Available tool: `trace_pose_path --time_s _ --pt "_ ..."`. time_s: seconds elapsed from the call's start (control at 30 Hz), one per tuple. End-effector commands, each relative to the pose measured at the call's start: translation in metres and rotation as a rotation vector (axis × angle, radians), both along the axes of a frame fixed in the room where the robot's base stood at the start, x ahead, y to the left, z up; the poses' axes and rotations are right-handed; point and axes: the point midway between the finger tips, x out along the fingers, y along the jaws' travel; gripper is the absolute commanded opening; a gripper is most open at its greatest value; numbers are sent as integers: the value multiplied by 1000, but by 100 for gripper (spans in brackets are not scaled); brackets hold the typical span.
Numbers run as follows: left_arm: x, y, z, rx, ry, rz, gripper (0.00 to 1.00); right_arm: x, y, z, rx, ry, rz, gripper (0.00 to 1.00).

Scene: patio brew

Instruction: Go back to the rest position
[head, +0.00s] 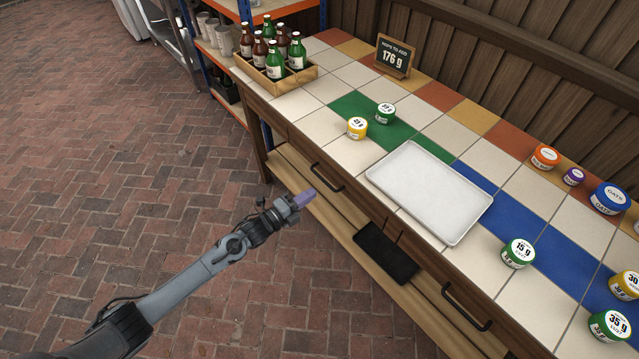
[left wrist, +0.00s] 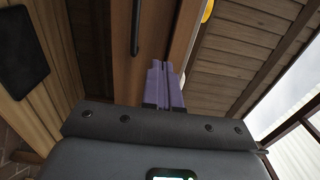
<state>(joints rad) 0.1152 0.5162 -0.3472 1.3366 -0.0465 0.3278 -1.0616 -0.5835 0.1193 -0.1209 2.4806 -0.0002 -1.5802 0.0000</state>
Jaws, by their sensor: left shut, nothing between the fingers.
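My left gripper (head: 303,198) is in front of the counter, level with the drawer fronts and apart from the tins on top. Its purple fingers are shut with nothing between them, as the left wrist view (left wrist: 166,88) also shows. My right gripper is not in the head view. On the counter, a yellow tin (head: 357,128) and a green tin (head: 385,113) stand by the green tiles. A white tray (head: 430,192) lies empty to their right. A small sign (head: 395,56) reads 176 g.
A wooden crate of bottles (head: 284,82) stands at the counter's far left. Several tins, including a green one (head: 518,253), stand at the right. Drawer handles (head: 327,178) stick out in front. A dark flat object (head: 386,252) lies on the lower shelf. The brick floor at left is clear.

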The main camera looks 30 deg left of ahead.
Motion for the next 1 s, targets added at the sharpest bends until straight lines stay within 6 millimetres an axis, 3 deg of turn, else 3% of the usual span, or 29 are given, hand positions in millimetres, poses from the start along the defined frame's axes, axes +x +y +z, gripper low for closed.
trace_pose_path --time_s 0.13,0.4,0.57,0.63,0.7,0.83,1.0 --pt "-21 8 1 1 3 -1 0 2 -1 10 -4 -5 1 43" --pt "-39 14 -1 1 5 -1 0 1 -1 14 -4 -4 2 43" --pt "-61 7 -19 -18 55 0 0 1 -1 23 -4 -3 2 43" --pt "-80 -2 -29 -44 89 4 0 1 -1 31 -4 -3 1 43" --pt "-101 -23 -26 -96 105 0 0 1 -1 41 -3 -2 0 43" --pt "-138 -68 2 -212 171 32 0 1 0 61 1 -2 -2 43" --pt "-170 -95 37 -397 407 168 0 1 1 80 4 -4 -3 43"
